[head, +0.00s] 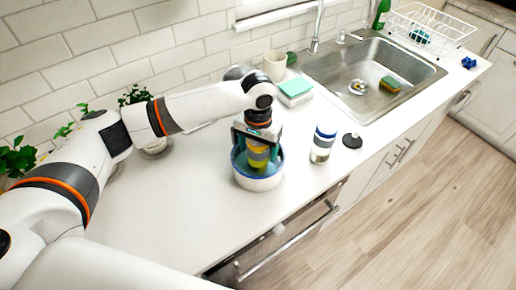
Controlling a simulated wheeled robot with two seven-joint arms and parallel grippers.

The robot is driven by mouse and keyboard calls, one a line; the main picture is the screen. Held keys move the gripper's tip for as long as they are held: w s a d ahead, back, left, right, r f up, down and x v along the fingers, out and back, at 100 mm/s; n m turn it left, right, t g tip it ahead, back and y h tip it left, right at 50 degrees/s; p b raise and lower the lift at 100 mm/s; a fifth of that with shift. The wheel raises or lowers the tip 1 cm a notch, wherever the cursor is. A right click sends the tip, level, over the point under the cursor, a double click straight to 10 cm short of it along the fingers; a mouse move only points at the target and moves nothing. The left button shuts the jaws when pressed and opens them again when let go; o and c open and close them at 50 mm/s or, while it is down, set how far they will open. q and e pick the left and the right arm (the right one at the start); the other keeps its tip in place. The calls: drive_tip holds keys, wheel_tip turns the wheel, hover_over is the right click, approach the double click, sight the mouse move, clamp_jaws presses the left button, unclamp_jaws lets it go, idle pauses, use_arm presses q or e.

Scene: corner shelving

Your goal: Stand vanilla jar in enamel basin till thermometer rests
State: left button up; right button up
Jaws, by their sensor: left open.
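The enamel basin (258,184), white outside with a blue rim and inside, stands on the white counter. A yellow jar with a grey band (257,157), seemingly the vanilla jar, is upright inside it; its base is hidden by the basin wall. My left gripper (257,147) points down over the basin with its open fingers around the jar's upper part. I cannot tell whether they touch it. No thermometer can be made out. My right gripper is not in view.
A white and grey jar with a blue top (322,145) and a dark round lid (352,141) stand right of the basin. Behind are a teal-topped box (295,90), a mug (275,66) and the sink (372,75). The counter's front edge is close to the basin.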

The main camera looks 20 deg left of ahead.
use_arm(q)
wheel_tip(320, 180, up, 11)
drive_tip(key=shift+d+f+b, duration=0.1)
drive_tip(key=shift+f+b, duration=0.1)
drive_tip(key=shift+b, duration=0.95)
drive_tip(key=shift+r, duration=0.5)
